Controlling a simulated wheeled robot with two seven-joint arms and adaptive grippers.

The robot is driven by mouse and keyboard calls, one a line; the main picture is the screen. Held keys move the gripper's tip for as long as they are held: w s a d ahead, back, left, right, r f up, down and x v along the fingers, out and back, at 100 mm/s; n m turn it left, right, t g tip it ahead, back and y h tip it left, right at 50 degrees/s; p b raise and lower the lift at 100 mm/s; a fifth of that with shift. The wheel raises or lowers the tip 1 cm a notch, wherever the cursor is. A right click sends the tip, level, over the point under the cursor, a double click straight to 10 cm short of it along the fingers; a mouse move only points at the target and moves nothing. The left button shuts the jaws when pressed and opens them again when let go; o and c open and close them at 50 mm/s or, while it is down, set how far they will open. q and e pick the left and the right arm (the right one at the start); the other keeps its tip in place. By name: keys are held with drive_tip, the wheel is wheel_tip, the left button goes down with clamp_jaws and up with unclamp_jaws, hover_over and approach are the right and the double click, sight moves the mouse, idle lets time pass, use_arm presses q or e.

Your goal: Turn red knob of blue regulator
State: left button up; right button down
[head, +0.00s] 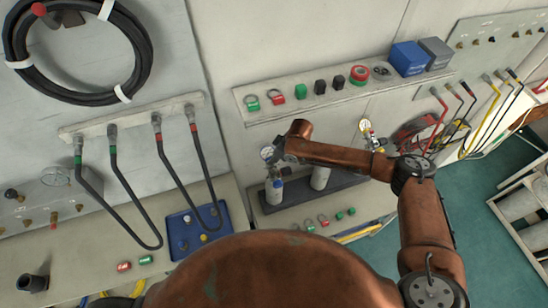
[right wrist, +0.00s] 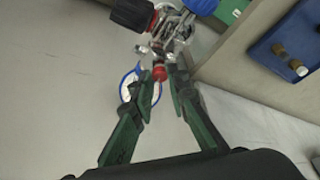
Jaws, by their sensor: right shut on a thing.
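The blue regulator shows in the right wrist view as a metal body (right wrist: 168,32) with a blue-rimmed gauge (right wrist: 126,88) hanging at its left. Its small red knob (right wrist: 159,73) sits between the green-padded fingertips of my right gripper (right wrist: 163,77), which is shut on it. In the head view the blue-rimmed gauge (head: 267,153) shows just left of my right gripper (head: 281,149), above a cylinder (head: 274,190). My wrist hides most of the regulator there. My left gripper is not in view.
A dark red and black knob (right wrist: 133,13) and a blue knob (right wrist: 200,6) are close beyond the fingertips. A second cylinder (head: 320,177) stands to the right. A shelf (head: 305,101) with several small parts runs above. A blue tray (head: 188,229) lies to the left.

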drive_tip(key=c, duration=1.9)
unclamp_jaws()
drive_tip(key=shift+r, duration=0.2)
drive_tip(key=shift+s+d+r, duration=0.3)
drive_tip(key=shift+d+r, duration=0.3)
drive_tip(key=shift+s+d+r, duration=0.3)
drive_tip(key=shift+d+r, duration=0.25)
drive_tip(key=s+d, duration=0.1)
drive_tip(key=d, duration=0.2)
drive_tip(key=s+d, duration=0.2)
drive_tip(key=d, duration=0.1)
drive_tip(key=s+d, duration=0.2)
drive_tip(key=d, duration=0.1)
drive_tip(key=shift+d, duration=0.1)
drive_tip(key=shift+s, duration=0.1)
